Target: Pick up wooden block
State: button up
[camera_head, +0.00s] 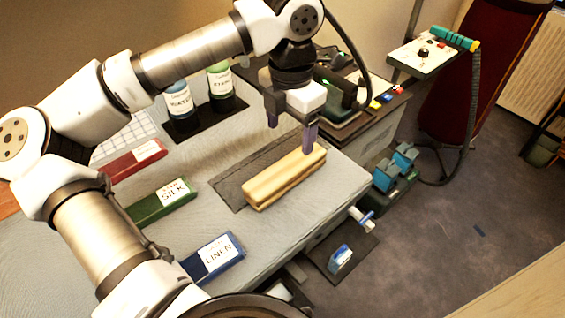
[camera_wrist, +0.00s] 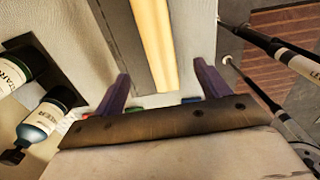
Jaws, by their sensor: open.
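The wooden block (camera_head: 285,182) is a long, pale yellow-brown piece lying on the table, partly over a dark flat mat (camera_head: 232,187). In the wrist view the block (camera_wrist: 156,40) runs as a bright strip from the top edge, lined up between the two purple fingers. My gripper (camera_head: 291,134) is open and empty, near the far side of the block. One finger overlaps the block's far edge in the head view; I cannot tell whether it touches. The fingers also show in the wrist view (camera_wrist: 163,82).
Red (camera_head: 133,160), green (camera_head: 162,201) and blue (camera_head: 213,258) labelled boxes lie to the left. Two bottles (camera_head: 179,100) stand on a dark tray behind. A dark machine (camera_head: 345,98) is at the back right. The table's right edge is close to the block.

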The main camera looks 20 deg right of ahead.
aim_at(287, 167)
notch_tip(287, 167, down, 6)
jog(key=shift+s+f+p, duration=0.15)
jog(key=shift+f+p, duration=0.1)
jog(key=shift+p, duration=0.25)
jog(key=shift+a+f+p, duration=0.15)
jog(key=shift+f+p, duration=0.4)
jog(key=shift+f, duration=0.85)
jog(key=shift+a+f+p, duration=0.1)
jog(key=shift+f+p, duration=0.45)
jog(key=shift+f, duration=0.8)
jog(key=c, duration=1.3)
jog(key=shift+r, duration=0.15)
notch_tip(287, 167, up, 20)
jog(key=b, duration=0.3)
jog(key=shift+w+d, duration=0.15)
jog(key=shift+w, duration=0.05)
